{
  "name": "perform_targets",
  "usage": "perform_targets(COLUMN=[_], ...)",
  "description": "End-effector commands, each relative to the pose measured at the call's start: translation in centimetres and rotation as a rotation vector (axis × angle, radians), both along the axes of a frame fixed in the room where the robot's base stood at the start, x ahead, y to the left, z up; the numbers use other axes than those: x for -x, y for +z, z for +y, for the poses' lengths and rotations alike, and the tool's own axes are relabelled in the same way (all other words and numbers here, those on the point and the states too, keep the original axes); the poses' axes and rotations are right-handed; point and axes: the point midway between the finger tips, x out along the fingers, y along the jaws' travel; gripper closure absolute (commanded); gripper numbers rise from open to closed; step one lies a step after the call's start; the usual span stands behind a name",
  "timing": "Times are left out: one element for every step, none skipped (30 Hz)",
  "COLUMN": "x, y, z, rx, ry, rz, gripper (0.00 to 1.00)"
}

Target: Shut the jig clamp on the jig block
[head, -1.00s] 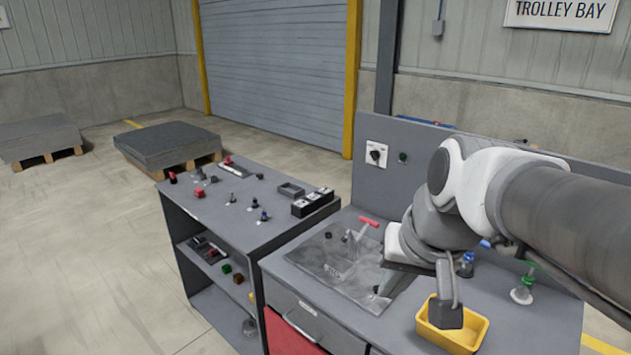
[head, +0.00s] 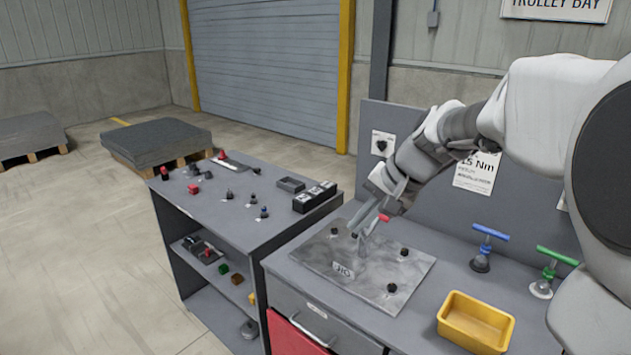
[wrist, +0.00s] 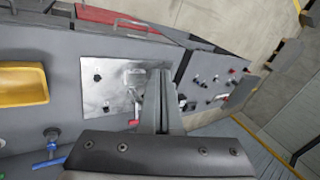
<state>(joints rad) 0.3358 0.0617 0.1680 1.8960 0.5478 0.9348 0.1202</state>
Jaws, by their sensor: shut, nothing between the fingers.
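The grey jig plate (head: 322,262) lies on the bench and also shows in the wrist view (wrist: 98,98). The jig clamp (head: 364,244) stands near its middle, with a red handle (head: 384,217) at its upper end. In the wrist view the pale clamp (wrist: 134,78) is left of my fingers and a bit of red (wrist: 133,122) shows below it. My gripper (head: 362,222) is shut and empty, its fingertips in front of the clamp's upper part in the head view. It hides part of the clamp. I cannot tell whether they touch, nor make out the jig block separately.
A yellow tray (head: 476,322) is on the bench to the right. Behind it stand a blue-handled clamp (head: 485,246) and a green-handled clamp (head: 549,270). Dark knobs (head: 392,288) sit on the plate. A side table (head: 235,215) with small parts is at left.

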Motion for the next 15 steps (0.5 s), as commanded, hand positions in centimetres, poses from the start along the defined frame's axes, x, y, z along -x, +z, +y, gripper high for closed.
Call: perform_targets(x=[-1.5,-2.3,-3.3,-4.1,-4.9,-5.9,-6.6,-7.4,-8.4,-9.1,-9.8,-10.7,-11.5,-12.1,-13.0], y=[-1.2,-1.6,-2.1,-2.6,-3.0,-3.6,-4.0,-4.5,-5.1,-5.5,-6.0,-6.7,-7.2,-7.7,-8.4], z=[-0.6,-0.8,-1.2,-1.5,-1.8,-2.3,-2.6,-2.9,-3.5,-3.9,-4.4,-5.0,-5.5,-6.0,-6.7], rx=[-0.039,-0.063,-0.094,-0.116,-0.141,-0.172,-0.197,-0.220,-0.253,-0.278,-0.302,-0.336,-0.361,-0.386,-0.422], ry=[-0.032,-0.048,-0.071,-0.088,-0.105,-0.128,-0.146,-0.163,-0.188,-0.207,-0.226,-0.250,-0.269,-0.287,-0.314], rz=[0.011,0.014,0.018,0.021,0.024,0.028,0.031,0.033,0.036,0.038,0.039,0.041,0.043,0.044,0.046], gripper=[1.00,1.00,1.00,1.00,1.00,1.00,1.00,1.00,1.00,1.00,1.00,1.00,1.00,1.00,1.00])
